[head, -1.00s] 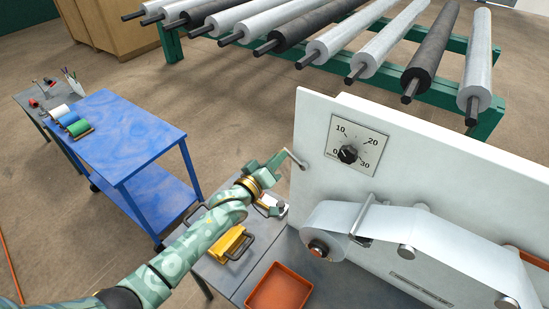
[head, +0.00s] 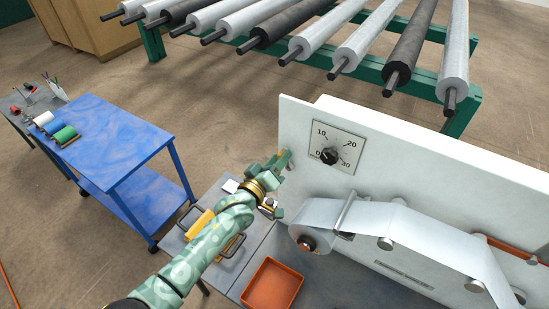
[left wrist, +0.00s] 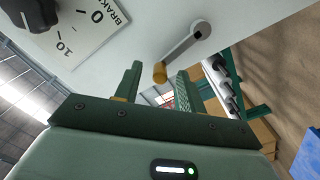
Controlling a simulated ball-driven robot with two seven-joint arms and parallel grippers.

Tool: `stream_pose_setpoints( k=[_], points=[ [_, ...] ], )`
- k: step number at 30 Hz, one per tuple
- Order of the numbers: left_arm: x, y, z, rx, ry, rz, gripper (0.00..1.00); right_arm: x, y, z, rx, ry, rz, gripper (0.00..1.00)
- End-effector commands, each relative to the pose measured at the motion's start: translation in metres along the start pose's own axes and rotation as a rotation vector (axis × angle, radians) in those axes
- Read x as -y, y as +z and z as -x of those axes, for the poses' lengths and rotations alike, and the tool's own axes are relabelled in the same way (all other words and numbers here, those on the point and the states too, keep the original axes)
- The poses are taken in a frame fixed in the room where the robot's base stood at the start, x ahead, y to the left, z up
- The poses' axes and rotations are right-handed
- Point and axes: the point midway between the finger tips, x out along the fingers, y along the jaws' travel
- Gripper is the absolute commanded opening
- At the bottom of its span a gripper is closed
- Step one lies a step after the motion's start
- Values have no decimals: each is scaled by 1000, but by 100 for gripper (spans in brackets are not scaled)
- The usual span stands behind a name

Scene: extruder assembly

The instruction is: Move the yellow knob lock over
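The lock is a short grey lever with a brass-yellow knob (left wrist: 160,73) at its free end, on the white machine panel (left wrist: 125,40). My left gripper (left wrist: 159,68) is open. In the left wrist view the knob appears between its two fingertips, with a gap on either side; I cannot tell how deep it sits. In the head view my left gripper (head: 284,158) is at the left edge of the white panel and largely hides the lever. The right gripper is not in view.
A brake dial (head: 329,156) is on the panel beside the gripper. A film roll (head: 306,236) and an orange tray (head: 272,285) are below. A yellow block with handles (head: 200,222) lies under my left arm. A blue cart (head: 115,140) stands left.

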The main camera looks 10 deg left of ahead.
Motion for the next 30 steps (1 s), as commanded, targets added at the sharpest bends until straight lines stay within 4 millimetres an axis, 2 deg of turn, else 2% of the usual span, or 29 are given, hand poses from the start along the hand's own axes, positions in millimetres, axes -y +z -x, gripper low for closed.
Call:
stream_pose_setpoints(
  k=[8,21,30],
  points=[
    [0,-1,4,1,-2,-1,40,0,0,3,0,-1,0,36],
    [-1,-2,53,1,-2,-2,40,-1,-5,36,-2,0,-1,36],
    [1,0,60,0,0,-1,40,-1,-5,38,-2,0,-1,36]
  ],
)
